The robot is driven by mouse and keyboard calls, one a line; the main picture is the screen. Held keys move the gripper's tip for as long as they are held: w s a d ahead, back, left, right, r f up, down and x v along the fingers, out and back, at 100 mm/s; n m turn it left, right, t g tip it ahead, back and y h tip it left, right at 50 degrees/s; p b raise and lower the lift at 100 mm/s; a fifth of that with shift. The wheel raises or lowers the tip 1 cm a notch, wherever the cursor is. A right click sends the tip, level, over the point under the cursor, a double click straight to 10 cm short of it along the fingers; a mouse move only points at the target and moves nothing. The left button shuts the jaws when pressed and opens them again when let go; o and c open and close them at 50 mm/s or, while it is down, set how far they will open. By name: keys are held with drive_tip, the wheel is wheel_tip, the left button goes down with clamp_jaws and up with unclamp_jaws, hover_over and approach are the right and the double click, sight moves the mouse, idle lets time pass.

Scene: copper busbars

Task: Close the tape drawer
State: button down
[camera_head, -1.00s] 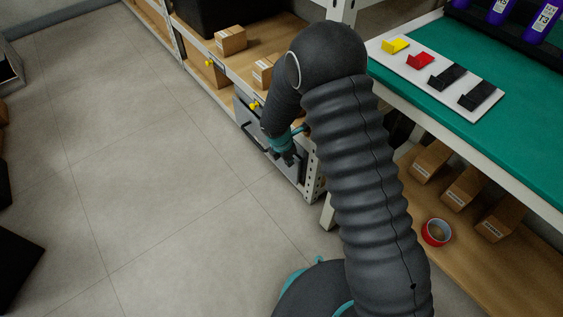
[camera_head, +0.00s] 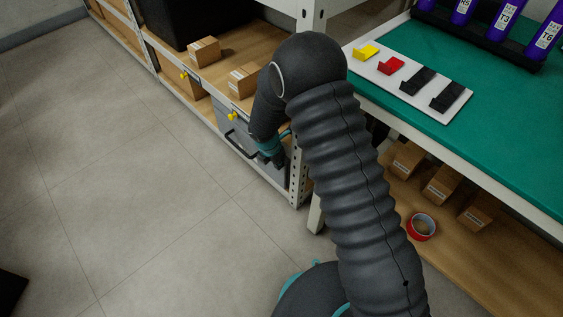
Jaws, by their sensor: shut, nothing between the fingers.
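A grey drawer (camera_head: 222,120) with a black bar handle (camera_head: 239,146) sits low in the shelf rack, left of the perforated upright. My gripper (camera_head: 270,160), dark with teal parts, is shut and empty. It points down at the right part of the drawer front, right of the handle. My gripper and forearm hide part of the drawer. I cannot tell whether the fingers touch the front, nor how far the drawer stands out. The drawer's inside is not visible.
The perforated rack upright (camera_head: 300,165) stands close right of my gripper. Cardboard boxes (camera_head: 204,51) rest on the shelf above. A green-topped bench (camera_head: 480,140) is at right, with a red tape roll (camera_head: 421,227) on its lower shelf.

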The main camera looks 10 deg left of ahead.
drive_tip(key=shift+w+d, duration=0.15)
drive_tip(key=shift+w, duration=0.15)
drive_tip(key=s+a+r+p, duration=0.1)
drive_tip(key=s+a+r, duration=0.3)
drive_tip(key=r, duration=0.5)
drive_tip(key=shift+s+r, duration=0.35)
drive_tip(key=shift+s, duration=0.55)
